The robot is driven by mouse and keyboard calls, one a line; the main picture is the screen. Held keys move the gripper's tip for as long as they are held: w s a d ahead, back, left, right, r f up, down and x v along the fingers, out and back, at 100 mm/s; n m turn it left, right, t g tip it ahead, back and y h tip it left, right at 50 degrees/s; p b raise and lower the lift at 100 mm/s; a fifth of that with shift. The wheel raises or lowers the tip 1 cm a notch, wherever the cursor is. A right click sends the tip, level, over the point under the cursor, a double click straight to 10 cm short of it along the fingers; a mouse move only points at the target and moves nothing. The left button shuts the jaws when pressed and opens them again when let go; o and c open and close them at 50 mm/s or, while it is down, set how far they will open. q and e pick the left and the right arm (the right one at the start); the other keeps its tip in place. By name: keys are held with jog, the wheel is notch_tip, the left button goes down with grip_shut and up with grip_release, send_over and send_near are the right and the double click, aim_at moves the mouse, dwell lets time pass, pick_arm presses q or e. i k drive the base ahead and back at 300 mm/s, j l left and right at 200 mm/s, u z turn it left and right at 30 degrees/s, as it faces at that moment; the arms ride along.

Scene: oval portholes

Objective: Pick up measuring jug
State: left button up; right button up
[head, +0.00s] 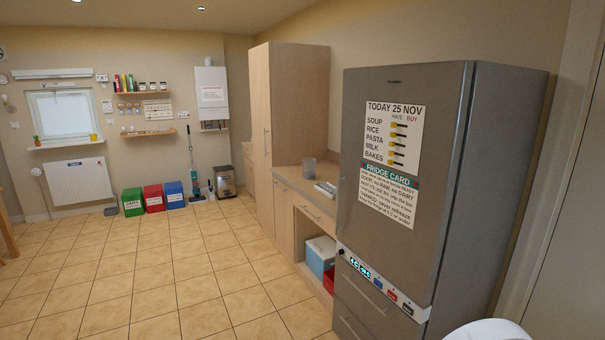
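A small grey, see-through jug-like container (308,168) stands upright on the wooden counter (291,178), between the tall wooden cupboard and the fridge. It looks like the measuring jug, but it is too small to make out a handle or markings. Neither of my grippers shows in the head view. A white rounded part at the bottom right corner may be mine.
A large grey fridge (408,170) with cards on its door hides part of the counter. A pale flat item (325,188) lies on the counter near the container. Green (132,202), red (154,198) and blue (174,194) bins line the back wall. The tiled floor (150,280) is clear.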

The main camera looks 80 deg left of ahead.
aim_at(308, 164)
jog(key=u, duration=2.85)
jog(key=i+u, duration=0.15)
jog(key=u, duration=0.45)
jog(key=i, duration=5.7)
jog(key=z, duration=2.85)
jog(key=i+j, duration=0.05)
